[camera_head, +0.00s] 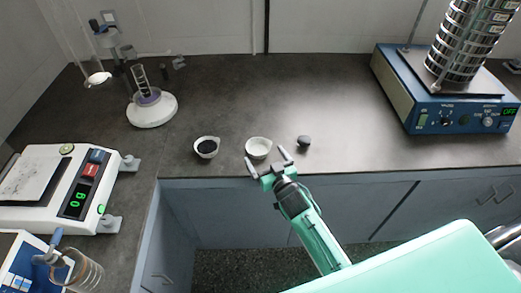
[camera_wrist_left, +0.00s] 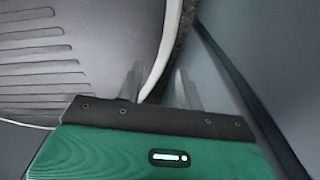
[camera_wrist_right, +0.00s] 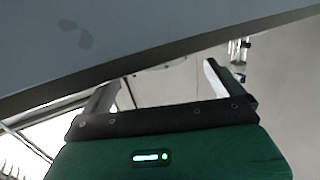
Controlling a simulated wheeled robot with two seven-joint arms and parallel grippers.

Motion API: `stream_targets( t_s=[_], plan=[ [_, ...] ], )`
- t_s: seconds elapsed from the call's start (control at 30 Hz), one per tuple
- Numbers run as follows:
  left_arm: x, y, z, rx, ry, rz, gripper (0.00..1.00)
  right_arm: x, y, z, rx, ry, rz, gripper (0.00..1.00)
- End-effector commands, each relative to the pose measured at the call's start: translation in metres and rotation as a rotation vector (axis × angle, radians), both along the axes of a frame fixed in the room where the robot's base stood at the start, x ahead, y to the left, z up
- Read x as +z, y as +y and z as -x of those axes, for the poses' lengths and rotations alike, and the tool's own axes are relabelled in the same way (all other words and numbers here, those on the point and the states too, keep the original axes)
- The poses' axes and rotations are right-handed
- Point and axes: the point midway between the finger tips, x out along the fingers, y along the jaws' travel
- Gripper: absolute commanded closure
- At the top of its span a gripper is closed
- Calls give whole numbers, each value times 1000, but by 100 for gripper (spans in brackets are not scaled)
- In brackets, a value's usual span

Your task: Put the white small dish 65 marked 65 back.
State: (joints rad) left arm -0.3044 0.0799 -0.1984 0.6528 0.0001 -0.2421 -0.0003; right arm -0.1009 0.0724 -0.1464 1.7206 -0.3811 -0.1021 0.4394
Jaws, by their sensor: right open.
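A white small dish (camera_head: 258,148) sits on the dark bench near its front edge and looks empty. A second white dish (camera_head: 206,147) with dark contents stands to its left. No number is readable on either dish. My right gripper (camera_head: 266,157) is open and empty at the near side of the empty dish, its fingertips apart. Its spread fingers also show in the right wrist view (camera_wrist_right: 160,88), with the bench edge above them. My left gripper (camera_wrist_left: 158,88) is outside the head view; its fingers are apart with nothing held between them.
A small dark knob-like object (camera_head: 304,141) is right of the dishes. A white round-based stand (camera_head: 152,110) is behind. A blue sieve shaker (camera_head: 440,100) is at right. The bench middle is clear.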

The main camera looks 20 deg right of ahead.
Motion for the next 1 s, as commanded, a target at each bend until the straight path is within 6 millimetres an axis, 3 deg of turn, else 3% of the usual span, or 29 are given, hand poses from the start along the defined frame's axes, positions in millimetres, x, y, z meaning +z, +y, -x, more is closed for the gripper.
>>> stream_targets(
  t_s=[0.2,0.4,1.0],
  plan=[
    [-2,-2,-9,0,-6,1,64,1,-4,37,0,0,-1,2],
    [-2,-2,-14,2,-14,2,64,2,-7,54,0,0,0,2],
    [-2,1,-4,2,0,-2,64,3,-7,57,0,-1,0,2]
  ],
)
